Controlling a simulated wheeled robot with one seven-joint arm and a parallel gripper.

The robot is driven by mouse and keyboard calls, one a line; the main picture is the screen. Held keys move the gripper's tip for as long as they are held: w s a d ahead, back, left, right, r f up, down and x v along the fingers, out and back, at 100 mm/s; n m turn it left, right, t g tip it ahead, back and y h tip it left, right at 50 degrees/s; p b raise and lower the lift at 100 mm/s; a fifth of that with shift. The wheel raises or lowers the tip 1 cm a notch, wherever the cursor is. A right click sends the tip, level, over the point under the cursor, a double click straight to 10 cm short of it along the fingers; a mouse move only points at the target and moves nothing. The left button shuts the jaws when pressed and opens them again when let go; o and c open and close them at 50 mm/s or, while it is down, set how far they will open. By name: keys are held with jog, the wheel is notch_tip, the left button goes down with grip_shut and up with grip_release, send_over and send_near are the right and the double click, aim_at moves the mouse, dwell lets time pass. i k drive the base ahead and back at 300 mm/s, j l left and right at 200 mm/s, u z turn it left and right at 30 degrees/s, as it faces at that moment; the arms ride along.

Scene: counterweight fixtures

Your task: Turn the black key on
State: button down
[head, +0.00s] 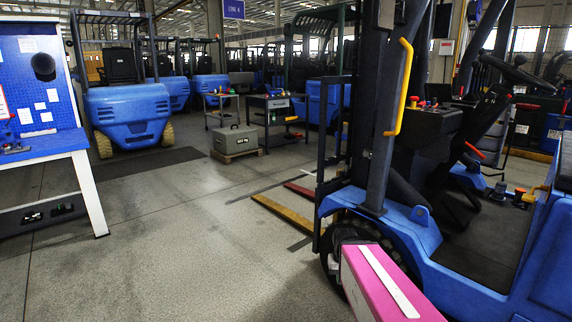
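I cannot make out the black key in the head view. A blue forklift (470,277) stands close on the right, with its dark mast and an open driver's area. Its dark console (432,125) carries small red and yellow controls (414,101) on top, too small to tell apart. A black steering wheel (515,72) sits to the right of the console. My gripper is not in view.
A blue workbench (50,142) stands at the left. A grey weight block (235,139) sits on a pallet at mid-floor. A dark cart (275,118) and more blue forklifts (128,112) stand behind. The grey floor (180,240) at lower left is mostly clear.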

aim_at(434, 102)
jog(key=z, duration=1.15)
